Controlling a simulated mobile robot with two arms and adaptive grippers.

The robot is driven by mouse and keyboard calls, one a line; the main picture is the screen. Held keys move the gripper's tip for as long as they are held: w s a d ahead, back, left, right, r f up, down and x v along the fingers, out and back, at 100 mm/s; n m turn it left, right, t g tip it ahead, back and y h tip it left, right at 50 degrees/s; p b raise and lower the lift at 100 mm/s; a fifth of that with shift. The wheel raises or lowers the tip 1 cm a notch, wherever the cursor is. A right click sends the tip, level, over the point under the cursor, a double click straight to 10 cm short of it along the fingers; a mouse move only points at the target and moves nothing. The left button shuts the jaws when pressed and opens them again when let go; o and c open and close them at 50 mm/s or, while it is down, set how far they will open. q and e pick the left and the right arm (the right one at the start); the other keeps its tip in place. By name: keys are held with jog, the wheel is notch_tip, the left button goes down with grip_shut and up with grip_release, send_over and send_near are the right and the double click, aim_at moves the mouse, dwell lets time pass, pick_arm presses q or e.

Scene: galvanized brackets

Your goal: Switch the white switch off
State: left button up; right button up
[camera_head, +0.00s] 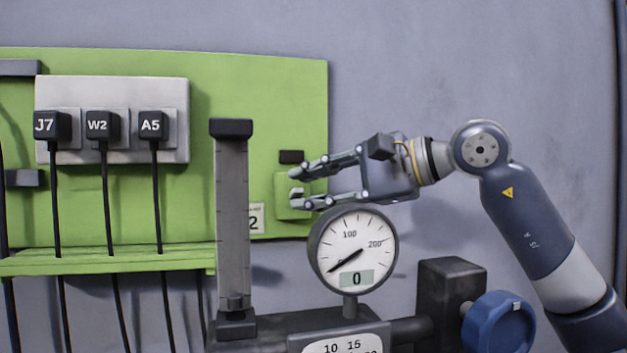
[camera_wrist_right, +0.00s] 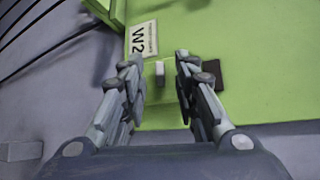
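The small white switch (camera_wrist_right: 160,73) shows in the right wrist view on the green panel (camera_wrist_right: 252,62), beside a white label reading W2 (camera_wrist_right: 139,44). In the head view the switch sits on a light green plate (camera_head: 284,211) near the panel's right edge, partly hidden by the fingers. My right gripper (camera_head: 298,187) reaches in from the right and is open, one finger above the switch and one below. In the wrist view its fingertips (camera_wrist_right: 157,62) stand on either side of the switch; I cannot tell whether they touch it. My left gripper is not in view.
A round gauge (camera_head: 353,249) stands just below my right gripper. A tall grey column (camera_head: 232,205) stands left of it. A dark block (camera_head: 291,156) sits above the switch. Black plugs J7, W2 (camera_head: 103,127) and A5 have hanging cables. A blue knob (camera_head: 498,324) is lower right.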

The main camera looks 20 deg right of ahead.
grip_shut()
jog(key=shift+f, duration=0.1)
jog(key=shift+w+f+n+t+y+b, duration=0.1)
jog(key=shift+f+n+t+y+b, duration=0.7)
jog(key=shift+b, duration=1.55)
jog(key=shift+s+f+n+t+y+b, duration=0.1)
jog(key=shift+f+n+t+y+b, duration=0.4)
jog(key=shift+n+b, duration=1.25)
jog(key=shift+w+f+n+t+y+b, duration=0.1)
jog(key=shift+f+n+t+y+b, duration=0.4)
jog(key=shift+b, duration=2.45)
